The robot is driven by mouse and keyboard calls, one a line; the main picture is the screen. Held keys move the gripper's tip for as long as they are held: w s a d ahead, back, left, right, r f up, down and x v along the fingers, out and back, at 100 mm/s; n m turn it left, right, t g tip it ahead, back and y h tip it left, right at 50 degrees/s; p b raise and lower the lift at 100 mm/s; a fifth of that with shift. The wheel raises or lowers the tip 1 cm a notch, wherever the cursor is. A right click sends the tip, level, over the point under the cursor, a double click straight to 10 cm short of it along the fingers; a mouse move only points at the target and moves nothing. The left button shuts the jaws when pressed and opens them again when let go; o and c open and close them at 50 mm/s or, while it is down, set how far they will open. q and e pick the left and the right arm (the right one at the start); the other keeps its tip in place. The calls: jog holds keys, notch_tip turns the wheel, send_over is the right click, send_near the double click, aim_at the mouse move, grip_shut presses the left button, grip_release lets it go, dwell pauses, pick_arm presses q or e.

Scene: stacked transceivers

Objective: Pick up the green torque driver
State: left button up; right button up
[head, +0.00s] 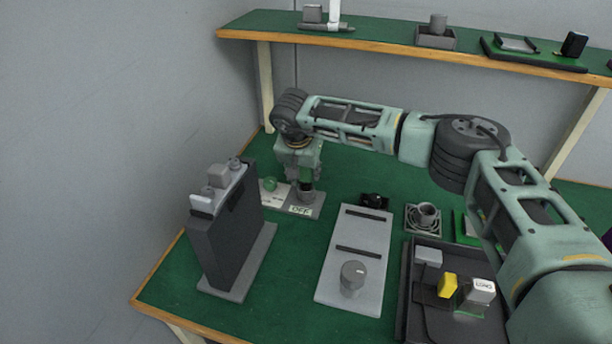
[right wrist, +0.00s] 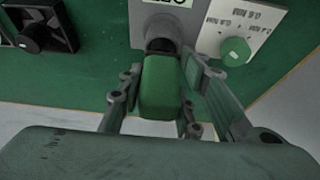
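The green torque driver (right wrist: 160,88) stands between the two fingers of my right gripper (right wrist: 161,72) in the right wrist view. Its far end meets a dark round holder (right wrist: 163,32). The fingers flank the driver closely on both sides; whether they press on it is not clear. In the head view my right gripper (head: 306,180) points down over the grey holder (head: 308,197) behind the "OFF" label, and it mostly hides the driver. My left gripper is not in view.
A white plate with a green knob (head: 269,184) lies beside the holder. A dark upright box (head: 226,226) stands at left. A grey slotted board (head: 357,258) and a dark tray (head: 412,300) lie in front. A shelf (head: 370,45) runs along the back.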

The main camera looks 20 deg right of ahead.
grip_shut()
dwell(0.3)
jog(key=shift+w+r+p, duration=0.1)
jog(key=shift+r+p, duration=0.2)
jog(key=shift+r, duration=0.25)
notch_tip(320, 180, up, 4)
jog(key=shift+p, duration=1.2)
jog(key=s+d+r+p, duration=0.5)
jog(key=s+d+r, duration=0.1)
jog(key=s, duration=0.3)
jog(key=shift+s+d, duration=0.35)
